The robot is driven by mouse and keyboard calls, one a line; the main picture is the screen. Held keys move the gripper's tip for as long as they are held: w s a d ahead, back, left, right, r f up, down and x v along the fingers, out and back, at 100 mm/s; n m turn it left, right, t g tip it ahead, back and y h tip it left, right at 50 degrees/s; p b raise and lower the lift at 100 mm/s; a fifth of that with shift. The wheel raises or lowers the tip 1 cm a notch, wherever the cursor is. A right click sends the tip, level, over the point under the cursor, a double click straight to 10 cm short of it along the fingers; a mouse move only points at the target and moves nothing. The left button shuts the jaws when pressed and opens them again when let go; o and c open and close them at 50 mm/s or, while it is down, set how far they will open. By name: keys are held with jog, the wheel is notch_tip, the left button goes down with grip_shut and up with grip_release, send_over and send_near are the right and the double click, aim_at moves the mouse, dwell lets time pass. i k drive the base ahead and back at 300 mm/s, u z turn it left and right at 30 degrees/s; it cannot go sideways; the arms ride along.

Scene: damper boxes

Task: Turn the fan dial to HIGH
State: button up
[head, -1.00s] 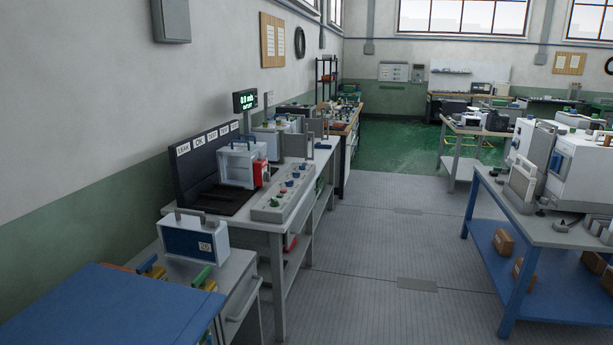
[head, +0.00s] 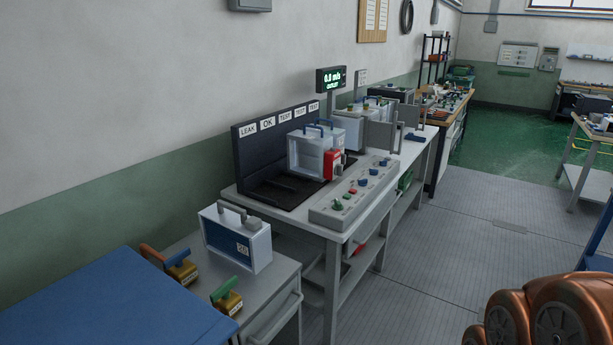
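A long grey control panel (head: 350,194) with several coloured knobs and buttons lies along the front edge of the grey bench. A green knob (head: 337,205) sits at its near end, and blue knobs (head: 362,182) sit farther along. Which knob is the fan dial, and its setting, is too small to tell. A small display (head: 331,79) above the bench reads about 0.0 m/s in green, with OUTLET under it. Copper-coloured parts of my arm (head: 545,318) show at the bottom right. My gripper is not in view.
A black board (head: 262,150) labelled LEAK, OK and TEST backs the bench. Grey boxes (head: 306,152) stand behind the panel. A blue and white box (head: 236,238) sits on a nearer cabinet, beside a blue-topped surface (head: 120,300). Grey floor (head: 440,270) to the right is clear.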

aim_at(362, 181)
jog(key=z, duration=0.5)
jog(key=i, duration=2.25)
jog(key=u, duration=1.15)
jog(key=i, duration=0.7)
jog(key=u, duration=0.75)
